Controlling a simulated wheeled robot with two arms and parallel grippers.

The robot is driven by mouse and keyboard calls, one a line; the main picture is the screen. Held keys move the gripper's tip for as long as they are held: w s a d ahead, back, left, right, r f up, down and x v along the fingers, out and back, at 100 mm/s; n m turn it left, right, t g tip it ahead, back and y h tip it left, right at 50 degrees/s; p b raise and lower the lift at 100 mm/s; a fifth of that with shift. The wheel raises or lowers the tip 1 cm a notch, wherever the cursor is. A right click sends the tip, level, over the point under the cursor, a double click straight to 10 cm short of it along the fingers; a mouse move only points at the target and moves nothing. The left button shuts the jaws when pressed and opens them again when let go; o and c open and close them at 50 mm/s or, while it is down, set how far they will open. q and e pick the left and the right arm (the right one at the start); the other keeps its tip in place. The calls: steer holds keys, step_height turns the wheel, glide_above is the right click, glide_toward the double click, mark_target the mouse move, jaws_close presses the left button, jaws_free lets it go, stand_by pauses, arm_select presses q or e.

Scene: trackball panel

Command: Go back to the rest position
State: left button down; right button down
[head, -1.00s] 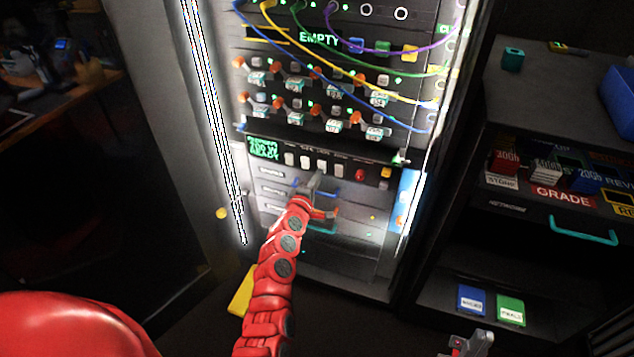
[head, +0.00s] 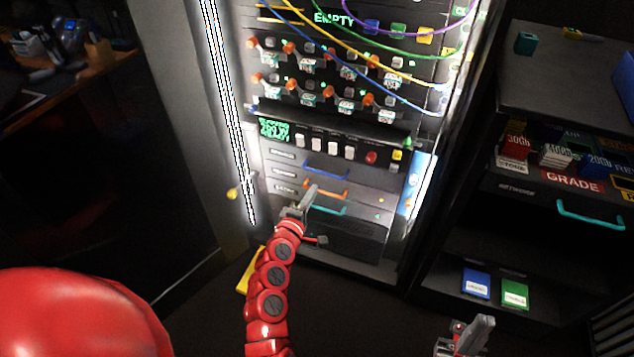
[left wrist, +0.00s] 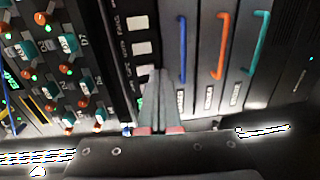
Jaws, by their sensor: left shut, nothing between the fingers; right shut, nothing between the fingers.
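My left gripper (head: 306,200) is on the red arm in the head view, in front of the lower drawers of the rack. It is shut and empty. In the left wrist view its fingers (left wrist: 158,98) lie together, pointing toward the panel near the blue handle (left wrist: 183,48). I cannot tell whether it touches the panel. My right gripper (head: 474,336) is at the bottom edge of the head view, shut and empty, low in front of the shelf unit.
The rack has drawers with a blue handle (head: 326,170), an orange handle (head: 325,188) and a teal handle (head: 328,209). Cables hang across its upper part. A shelf unit (head: 527,190) stands at the right, a desk (head: 70,85) at the left. Dark floor lies between.

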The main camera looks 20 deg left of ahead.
arm_select(q)
steer(key=shift+s+f, duration=0.15)
steer(key=shift+s, duration=0.25)
